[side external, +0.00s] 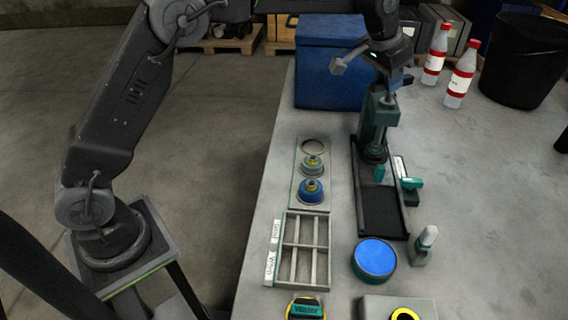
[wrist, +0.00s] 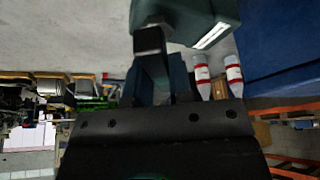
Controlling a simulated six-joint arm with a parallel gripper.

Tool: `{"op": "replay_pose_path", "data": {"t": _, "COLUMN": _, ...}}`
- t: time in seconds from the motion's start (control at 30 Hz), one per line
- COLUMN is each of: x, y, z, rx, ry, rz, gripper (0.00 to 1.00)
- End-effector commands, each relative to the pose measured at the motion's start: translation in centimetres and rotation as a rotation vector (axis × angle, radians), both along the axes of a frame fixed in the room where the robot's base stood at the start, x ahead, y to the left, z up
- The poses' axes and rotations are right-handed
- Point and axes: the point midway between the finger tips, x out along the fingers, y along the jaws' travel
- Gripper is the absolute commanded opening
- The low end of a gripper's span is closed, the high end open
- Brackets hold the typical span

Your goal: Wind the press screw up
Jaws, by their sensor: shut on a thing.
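The green press (side external: 378,125) stands upright on the bench at the head of a dark channel-like base (side external: 383,200). Its metal press screw (side external: 386,92) rises from the top of the body. My gripper (side external: 392,76) is at the top of the screw, pointing down, and is shut on the screw's top end. In the wrist view, my gripper's fingers (wrist: 160,85) close near a dark grey bar (wrist: 150,40) beside the green press body (wrist: 195,15). The exact contact is partly hidden by the fingers and shadow.
A blue box (side external: 325,75) stands close left of the press. Two red-labelled bottles (side external: 460,80) and a black bucket (side external: 520,65) are to the right. A parts plate (side external: 297,195), a divided tray (side external: 285,250) and a blue-topped round dish (side external: 374,260) lie nearer.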

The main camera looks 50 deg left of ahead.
Motion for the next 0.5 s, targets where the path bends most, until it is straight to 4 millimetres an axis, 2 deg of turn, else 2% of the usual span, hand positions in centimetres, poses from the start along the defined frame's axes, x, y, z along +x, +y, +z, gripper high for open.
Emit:
{"op": "replay_pose_path", "data": {"t": 0.17, "x": 0.01, "y": -0.08, "z": 0.06, "rx": 0.0, "ry": -0.001, "rz": 0.028, "gripper": 0.0}}
{"op": "replay_pose_path", "data": {"t": 0.5, "x": -0.01, "y": -0.45, "z": 0.2, "rx": 0.0, "ry": -0.001, "rz": 0.325, "gripper": 0.0}}
